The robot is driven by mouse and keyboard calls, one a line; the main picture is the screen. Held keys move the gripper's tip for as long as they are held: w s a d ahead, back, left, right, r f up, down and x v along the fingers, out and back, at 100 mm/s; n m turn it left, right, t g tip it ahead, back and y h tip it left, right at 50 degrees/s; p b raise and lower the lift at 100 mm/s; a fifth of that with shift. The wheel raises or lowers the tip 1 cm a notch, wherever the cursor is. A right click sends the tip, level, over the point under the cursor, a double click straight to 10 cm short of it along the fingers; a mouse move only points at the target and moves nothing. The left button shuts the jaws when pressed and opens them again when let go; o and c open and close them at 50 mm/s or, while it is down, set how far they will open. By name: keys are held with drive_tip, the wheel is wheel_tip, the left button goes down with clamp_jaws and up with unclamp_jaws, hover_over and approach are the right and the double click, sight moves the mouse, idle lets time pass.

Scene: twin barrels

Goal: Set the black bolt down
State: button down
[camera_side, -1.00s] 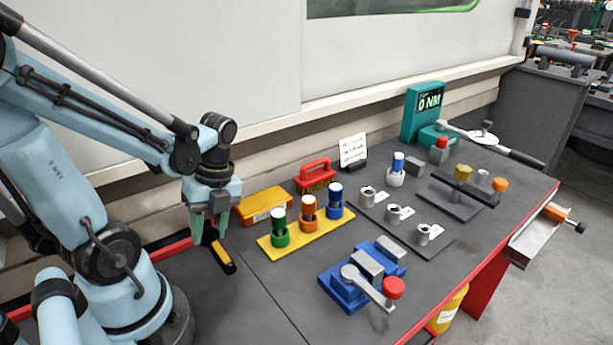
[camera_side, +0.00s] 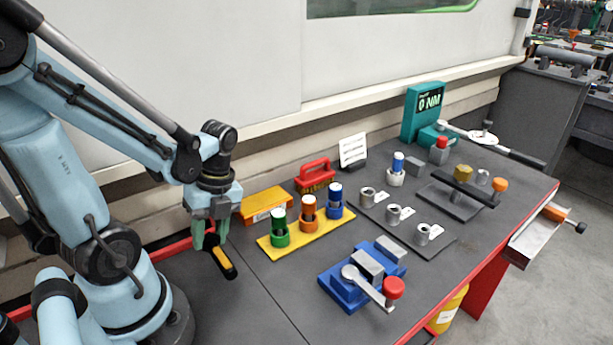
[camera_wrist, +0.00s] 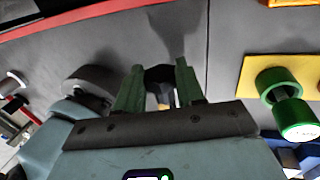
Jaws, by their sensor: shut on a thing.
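My gripper (camera_side: 209,246) is low over the left part of the grey bench, left of the yellow plate. Its two green fingers also show in the wrist view (camera_wrist: 158,85). They are closed on the black bolt (camera_side: 224,262), a dark piece with a yellow stripe that slants down to the right in the side view. In the wrist view its dark, angular end (camera_wrist: 159,74) shows between the fingers, and part of it is hidden by them. I cannot tell whether its lower end touches the bench.
A yellow plate (camera_side: 335,227) with green, orange and blue holders stands to the right. An orange box (camera_side: 262,203) lies behind it. A blue fixture (camera_side: 345,295) with a red-knobbed lever is at the front. The bench (camera_side: 235,312) around and in front of my gripper is clear.

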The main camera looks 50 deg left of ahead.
sight(214, 245)
drive_tip(key=shift+f, duration=1.75)
drive_tip(key=c, duration=0.6)
unclamp_jaws()
drive_tip(key=shift+w, duration=0.1)
drive_tip(key=v, duration=1.2)
drive_tip(key=shift+r, duration=0.1)
drive_tip(key=w+d+r+n+t, duration=0.1)
drive_tip(key=w+d+n+t, duration=0.8)
drive_tip(key=n, duration=0.9)
drive_tip(key=shift+d+r+t, duration=0.15)
drive_tip(key=shift+r+t, duration=0.1)
drive_tip(key=shift+t, duration=0.35)
